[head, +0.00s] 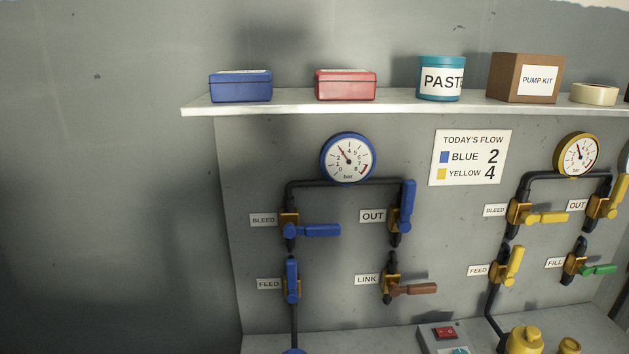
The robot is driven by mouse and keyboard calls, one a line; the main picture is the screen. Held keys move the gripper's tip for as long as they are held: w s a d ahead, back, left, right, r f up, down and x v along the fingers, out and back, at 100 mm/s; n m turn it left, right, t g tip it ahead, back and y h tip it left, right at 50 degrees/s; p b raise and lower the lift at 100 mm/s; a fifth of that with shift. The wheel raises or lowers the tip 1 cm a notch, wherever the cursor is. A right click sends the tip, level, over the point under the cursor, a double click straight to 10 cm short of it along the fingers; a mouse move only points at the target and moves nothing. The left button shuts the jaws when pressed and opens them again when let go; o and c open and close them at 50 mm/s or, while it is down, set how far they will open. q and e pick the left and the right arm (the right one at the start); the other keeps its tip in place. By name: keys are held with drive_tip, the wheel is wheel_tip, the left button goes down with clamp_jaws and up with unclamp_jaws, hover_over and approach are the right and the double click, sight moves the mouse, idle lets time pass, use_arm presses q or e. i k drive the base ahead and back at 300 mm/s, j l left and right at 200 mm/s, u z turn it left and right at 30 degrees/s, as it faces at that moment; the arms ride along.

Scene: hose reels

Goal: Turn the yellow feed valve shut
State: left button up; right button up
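The yellow feed valve (514,262) is on the grey panel at the lower right, just right of a white FEED label (478,271). Its yellow handle points up with a slight lean to the right, roughly in line with the dark pipe (492,306) that runs down from it. The valve's brass body is at the handle's lower left. Nothing covers the handle. Neither of my grippers shows in the head view.
The yellow bleed valve (545,218) is above, its handle sideways. The green-handled FILL valve (598,269) is close on the right. Below are a box with a red switch (444,332) and a yellow fitting (524,340). A white shelf (290,108) holding boxes juts out above.

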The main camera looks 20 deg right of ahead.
sight(516, 254)
drive_tip(key=z, duration=1.7)
